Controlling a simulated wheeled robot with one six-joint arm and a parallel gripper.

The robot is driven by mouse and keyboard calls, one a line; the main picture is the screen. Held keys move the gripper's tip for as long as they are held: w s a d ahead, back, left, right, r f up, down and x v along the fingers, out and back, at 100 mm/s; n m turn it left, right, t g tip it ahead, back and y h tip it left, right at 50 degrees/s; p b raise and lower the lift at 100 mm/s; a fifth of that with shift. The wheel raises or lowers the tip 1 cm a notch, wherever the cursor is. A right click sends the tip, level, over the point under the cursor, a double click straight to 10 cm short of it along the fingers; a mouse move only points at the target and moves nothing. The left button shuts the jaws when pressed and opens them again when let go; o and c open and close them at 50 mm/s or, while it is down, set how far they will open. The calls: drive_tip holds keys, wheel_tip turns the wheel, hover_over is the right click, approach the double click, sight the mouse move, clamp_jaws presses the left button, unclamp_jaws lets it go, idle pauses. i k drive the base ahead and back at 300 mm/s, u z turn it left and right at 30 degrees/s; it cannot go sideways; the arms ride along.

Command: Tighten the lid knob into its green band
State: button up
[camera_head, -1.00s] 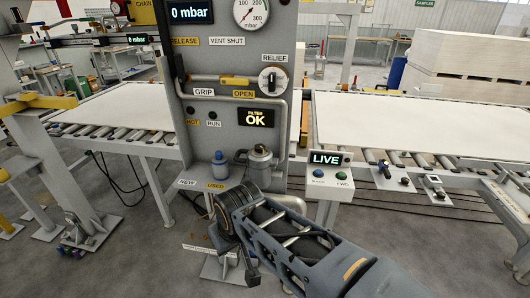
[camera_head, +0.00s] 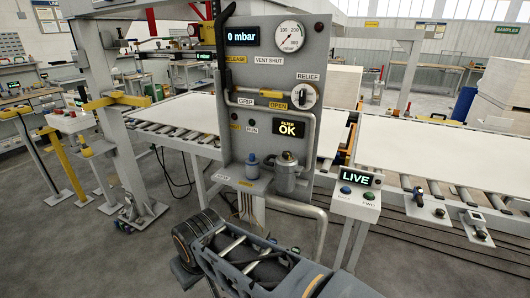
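A grey metal filter canister (camera_head: 286,180) stands upright at the lower right of the grey panel. A small knob (camera_head: 287,156) sits on top of its lid. The knob is too small here to tell how far it is turned, and I cannot make out a green band. Part of my arm shows at the bottom centre, below and in front of the panel. The fingers of my gripper are not in view.
The grey panel (camera_head: 240,110) carries a gauge (camera_head: 289,37), pipes and a display (camera_head: 288,129) reading OK. A blue-grey cartridge (camera_head: 252,168) stands left of the canister. A curved pipe (camera_head: 300,208) runs below. A button box (camera_head: 355,203) stands at the right.

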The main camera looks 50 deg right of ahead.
sight(287, 155)
drive_tip(key=u, duration=0.1)
drive_tip(key=i, duration=0.95)
drive_tip(key=z, duration=0.1)
